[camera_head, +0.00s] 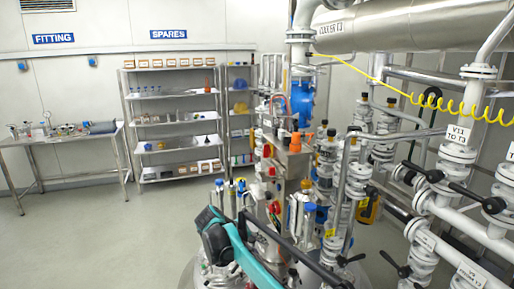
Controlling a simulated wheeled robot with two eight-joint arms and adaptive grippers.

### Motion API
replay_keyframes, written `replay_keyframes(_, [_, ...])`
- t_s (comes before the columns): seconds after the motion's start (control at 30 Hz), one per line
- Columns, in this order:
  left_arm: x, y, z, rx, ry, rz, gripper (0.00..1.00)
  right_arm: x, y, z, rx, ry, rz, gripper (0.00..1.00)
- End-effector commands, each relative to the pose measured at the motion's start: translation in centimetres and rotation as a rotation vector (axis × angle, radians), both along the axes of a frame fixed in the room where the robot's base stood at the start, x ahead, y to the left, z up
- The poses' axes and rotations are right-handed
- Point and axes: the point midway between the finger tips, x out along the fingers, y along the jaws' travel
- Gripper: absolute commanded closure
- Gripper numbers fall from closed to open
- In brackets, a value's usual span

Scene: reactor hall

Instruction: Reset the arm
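My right arm, with teal and black parts, reaches up from the bottom edge, left of the pipework. My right gripper (213,236) seems to be the dark part at the arm's upper left end, in front of the lower valves and fittings. It is small and its fingers do not stand out, so I cannot tell whether it is open or shut. No held object can be made out. My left gripper is not in view.
A reactor assembly (295,160) with many valves fills the middle. White pipes with black-handled valves (455,165) crowd the right, and a yellow coiled hose (450,105) hangs above. A steel table (70,136) and a shelf rack (175,118) stand behind. Floor (90,235) at left is clear.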

Motion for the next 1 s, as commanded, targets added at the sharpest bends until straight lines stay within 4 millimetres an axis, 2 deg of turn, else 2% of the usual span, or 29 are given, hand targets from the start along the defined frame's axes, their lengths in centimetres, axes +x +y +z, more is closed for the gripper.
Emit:
replay_keyframes(0.17, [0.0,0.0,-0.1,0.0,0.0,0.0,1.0,1.8,-2.8,3.8,-0.068,-0.12,0.061,0.7])
replay_keyframes(0.27, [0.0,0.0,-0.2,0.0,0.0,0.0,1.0,2.9,-4.6,6.9,-0.126,-0.208,0.117,0.7])
replay_keyframes(0.37, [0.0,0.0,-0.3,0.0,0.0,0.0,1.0,3.9,-6.7,10.9,-0.206,-0.31,0.194,0.7])
replay_keyframes(0.47, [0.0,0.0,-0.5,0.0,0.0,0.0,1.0,4.4,-9.0,16.6,-0.334,-0.436,0.323,0.7])
replay_keyframes(0.5, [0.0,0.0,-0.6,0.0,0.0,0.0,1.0,4.2,-9.7,19.3,-0.406,-0.491,0.397,0.7])
replay_keyframes(0.6, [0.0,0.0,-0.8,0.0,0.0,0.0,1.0,2.4,-10.2,25.2,-0.605,-0.594,0.622,0.7])
replay_keyframes(0.7, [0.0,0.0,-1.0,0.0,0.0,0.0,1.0,-0.8,-9.1,28.2,-0.805,-0.625,0.875,0.7])
replay_keyframes(0.77, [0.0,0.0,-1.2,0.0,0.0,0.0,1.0,-3.4,-8.1,28.3,-0.919,-0.605,1.037,0.7])
replay_keyframes(0.87, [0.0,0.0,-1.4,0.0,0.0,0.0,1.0,-8.5,-6.7,25.5,-1.087,-0.504,1.315,0.7])
replay_keyframes(0.97, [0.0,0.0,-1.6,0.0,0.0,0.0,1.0,-14.1,-6.5,19.9,-1.208,-0.325,1.582,0.7])
replay_keyframes(1.0, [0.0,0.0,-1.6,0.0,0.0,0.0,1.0,-16.2,-6.8,17.5,-1.238,-0.245,1.674,0.7])
